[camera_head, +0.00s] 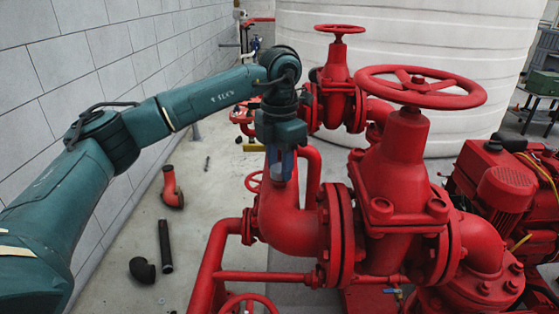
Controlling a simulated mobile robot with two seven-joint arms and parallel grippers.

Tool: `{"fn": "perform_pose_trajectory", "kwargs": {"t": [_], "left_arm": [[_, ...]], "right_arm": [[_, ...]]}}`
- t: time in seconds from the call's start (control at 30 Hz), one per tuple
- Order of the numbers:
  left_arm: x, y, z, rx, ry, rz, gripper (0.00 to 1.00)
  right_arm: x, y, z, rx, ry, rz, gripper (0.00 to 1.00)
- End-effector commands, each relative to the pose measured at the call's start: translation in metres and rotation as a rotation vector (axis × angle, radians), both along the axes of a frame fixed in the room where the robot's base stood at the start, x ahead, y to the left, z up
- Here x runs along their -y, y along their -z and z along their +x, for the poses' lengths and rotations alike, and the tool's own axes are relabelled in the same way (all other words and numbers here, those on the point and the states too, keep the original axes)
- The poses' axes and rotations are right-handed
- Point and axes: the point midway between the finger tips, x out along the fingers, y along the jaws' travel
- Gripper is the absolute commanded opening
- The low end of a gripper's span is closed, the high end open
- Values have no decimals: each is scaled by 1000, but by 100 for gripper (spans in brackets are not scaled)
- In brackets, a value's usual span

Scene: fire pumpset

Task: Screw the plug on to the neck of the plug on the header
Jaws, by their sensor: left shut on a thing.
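The red header pipe (287,226) bends through a large elbow in the middle of the view and is bolted by flanges to a big red gate valve (398,175). My left arm reaches in from the left, and my left gripper (281,172) points straight down at the top of this elbow. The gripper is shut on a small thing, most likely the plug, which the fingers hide. The neck is also hidden behind the fingers, so I cannot tell whether plug and neck touch. My right gripper is not in view.
A red handwheel (421,87) tops the big valve, and a smaller valve (338,75) stands behind my left gripper. A red motor (505,190) is at the right. Loose pipe pieces, including a black pipe (165,246), lie on the floor beside the grey wall (90,75).

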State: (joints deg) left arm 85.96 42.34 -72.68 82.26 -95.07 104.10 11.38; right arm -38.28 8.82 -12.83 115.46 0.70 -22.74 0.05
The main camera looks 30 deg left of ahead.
Motion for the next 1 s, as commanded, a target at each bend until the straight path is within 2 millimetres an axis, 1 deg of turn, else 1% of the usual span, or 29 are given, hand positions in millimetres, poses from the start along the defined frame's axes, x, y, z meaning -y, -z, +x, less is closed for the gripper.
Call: {"fn": "perform_pose_trajectory", "kwargs": {"t": [0.23,0.53,0.63,0.9,0.97,1.0], "left_arm": [[0,-2,1,5,20,-1,13],[0,-3,1,6,358,-1,13],[0,-2,1,6,397,0,13],[0,-2,1,6,409,0,13],[0,-3,1,6,452,-1,13],[0,-3,1,6,500,-1,13]], "right_arm": [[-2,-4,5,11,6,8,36],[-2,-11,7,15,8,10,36],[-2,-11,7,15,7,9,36],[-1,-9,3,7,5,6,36],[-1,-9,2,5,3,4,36],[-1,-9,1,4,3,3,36]]}}
